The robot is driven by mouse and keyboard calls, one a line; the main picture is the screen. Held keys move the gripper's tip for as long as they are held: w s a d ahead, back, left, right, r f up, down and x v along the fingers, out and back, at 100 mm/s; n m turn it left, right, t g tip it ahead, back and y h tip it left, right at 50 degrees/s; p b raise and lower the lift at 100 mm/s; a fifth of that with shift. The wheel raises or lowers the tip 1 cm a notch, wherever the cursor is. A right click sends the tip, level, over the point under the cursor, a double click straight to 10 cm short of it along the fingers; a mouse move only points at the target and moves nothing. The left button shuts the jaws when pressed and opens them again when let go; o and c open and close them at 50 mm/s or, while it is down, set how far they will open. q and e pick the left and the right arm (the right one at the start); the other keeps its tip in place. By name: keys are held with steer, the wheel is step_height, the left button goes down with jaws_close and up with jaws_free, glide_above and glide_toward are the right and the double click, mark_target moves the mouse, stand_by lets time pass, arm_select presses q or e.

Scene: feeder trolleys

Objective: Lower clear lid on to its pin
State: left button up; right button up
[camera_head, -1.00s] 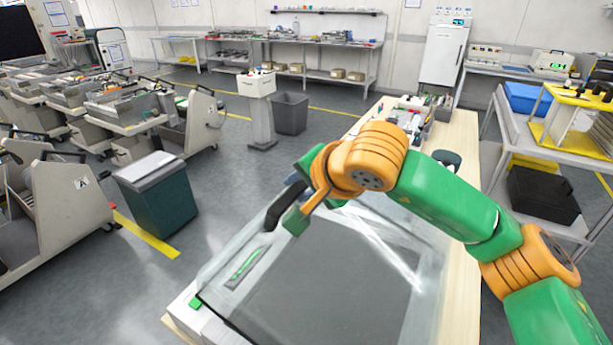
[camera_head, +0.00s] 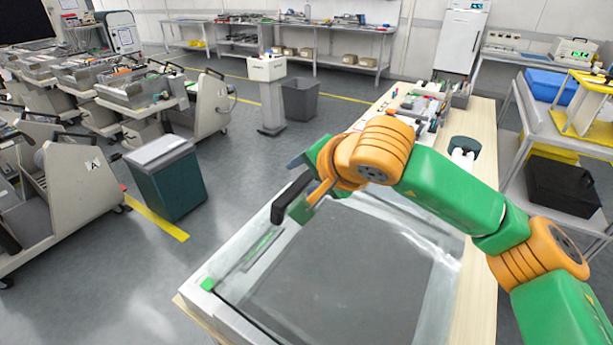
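The clear lid (camera_head: 437,238) is a large see-through panel over a pale box (camera_head: 232,318) on the wooden bench, with a dark grey surface showing through it. My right gripper (camera_head: 293,195) is at the lid's far left edge, beside a black bar-like piece there. My orange wrist hides part of the gripper, so its finger gap and any grip on the lid are unclear. I cannot make out the pin. My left gripper is out of view.
Small parts and trays (camera_head: 425,105) fill the bench's far end, with a dark round item (camera_head: 464,146) nearer. A teal bin (camera_head: 168,178) stands on the floor to the left, near feeder trolleys (camera_head: 65,195). A rack with a black case (camera_head: 562,184) is at right.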

steer(key=shift+s+d+r, duration=0.1)
steer(key=shift+s, duration=0.1)
steer(key=b+v, duration=0.2)
steer(key=v, duration=0.4)
steer(key=shift+s+r, duration=0.2)
